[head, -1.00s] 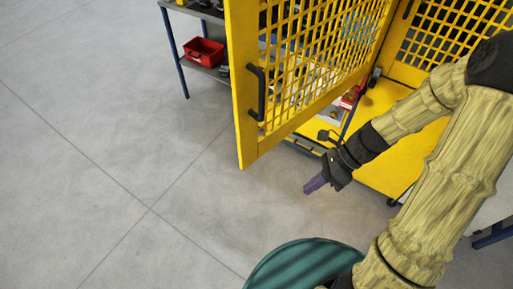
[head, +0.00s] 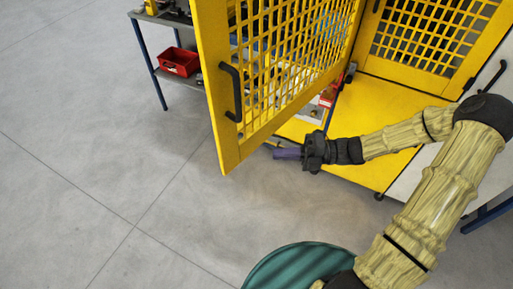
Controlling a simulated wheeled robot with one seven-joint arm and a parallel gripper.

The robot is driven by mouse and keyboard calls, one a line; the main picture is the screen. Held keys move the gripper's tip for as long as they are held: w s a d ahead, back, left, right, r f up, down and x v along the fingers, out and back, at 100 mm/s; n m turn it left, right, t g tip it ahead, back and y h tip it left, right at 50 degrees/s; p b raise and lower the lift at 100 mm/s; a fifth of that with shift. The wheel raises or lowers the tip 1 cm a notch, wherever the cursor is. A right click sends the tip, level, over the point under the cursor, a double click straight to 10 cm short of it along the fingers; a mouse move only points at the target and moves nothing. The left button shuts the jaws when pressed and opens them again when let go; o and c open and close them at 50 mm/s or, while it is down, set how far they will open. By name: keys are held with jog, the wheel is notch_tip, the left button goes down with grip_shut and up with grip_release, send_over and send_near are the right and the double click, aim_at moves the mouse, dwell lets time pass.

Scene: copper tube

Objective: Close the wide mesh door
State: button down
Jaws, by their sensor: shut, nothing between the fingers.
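The wide mesh door (head: 226,148) is yellow with a square grid and stands open, swung out toward me. A black handle (head: 236,92) is on its outer left edge. The cage's yellow floor (head: 375,112) shows behind my arm.
A workbench with a red bin (head: 180,62) is at the upper left. A round green object (head: 300,268) is at the bottom. The grey floor (head: 90,150) at left is clear.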

jog(key=p, duration=0.2)
send_near(223, 148)
jog(key=s+a, duration=0.3)
jog(key=s, duration=0.1)
jog(key=w+a+p, duration=0.1)
jog(key=w+a, duration=0.1)
jog(key=a, duration=0.1)
jog(key=shift+w+r, duration=0.1)
jog(key=shift+w, duration=0.3)
jog(key=shift+w+a, duration=0.1)
